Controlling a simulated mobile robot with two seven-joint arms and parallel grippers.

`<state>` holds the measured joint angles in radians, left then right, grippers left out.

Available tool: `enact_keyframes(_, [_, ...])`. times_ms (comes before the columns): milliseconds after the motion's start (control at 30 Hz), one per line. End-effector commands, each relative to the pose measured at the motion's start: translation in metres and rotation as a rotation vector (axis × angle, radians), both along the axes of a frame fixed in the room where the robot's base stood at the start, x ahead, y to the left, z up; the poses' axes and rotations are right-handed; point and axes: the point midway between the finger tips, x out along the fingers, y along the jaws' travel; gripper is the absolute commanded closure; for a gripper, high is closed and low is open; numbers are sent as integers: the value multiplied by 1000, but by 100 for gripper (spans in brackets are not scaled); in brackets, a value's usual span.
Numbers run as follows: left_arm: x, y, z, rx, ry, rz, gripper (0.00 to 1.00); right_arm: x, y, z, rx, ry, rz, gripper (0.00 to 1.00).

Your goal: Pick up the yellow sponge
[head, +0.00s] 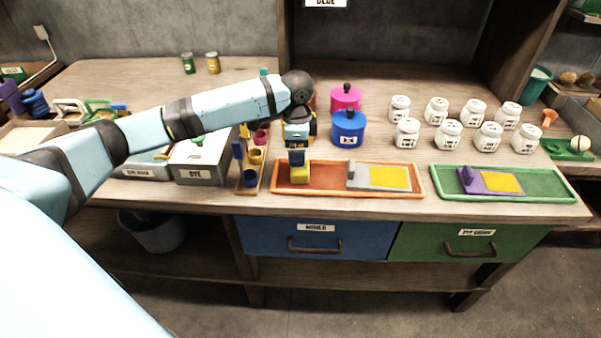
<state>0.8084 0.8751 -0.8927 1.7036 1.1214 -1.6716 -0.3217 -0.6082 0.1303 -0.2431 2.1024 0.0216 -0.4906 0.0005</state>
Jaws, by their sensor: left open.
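The yellow sponge (300,173) sits at the left end of the orange-rimmed tray (337,193). Its upper part is partly hidden by my left gripper (297,156), which points down right above it. The jaws of my left gripper are open, with the fingertips close over the sponge; I cannot tell whether they touch it or reach around it. My right gripper is out of view.
A grey block with a yellow pad (390,178) lies in the same tray. A green tray (545,186) is to the right. Blue (349,128) and pink pots stand behind, white jars (449,134) farther right. A coloured cup stand (249,178) is close on the left.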

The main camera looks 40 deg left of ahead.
Motion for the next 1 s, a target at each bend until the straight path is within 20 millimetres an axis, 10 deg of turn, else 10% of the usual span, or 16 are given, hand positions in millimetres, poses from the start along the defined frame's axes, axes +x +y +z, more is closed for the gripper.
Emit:
enact_keyframes(867, [5,-5,-70,0,-2,0,21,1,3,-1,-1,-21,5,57])
enact_keyframes(1000, [5,-5,-70,0,-2,0,51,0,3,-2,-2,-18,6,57])
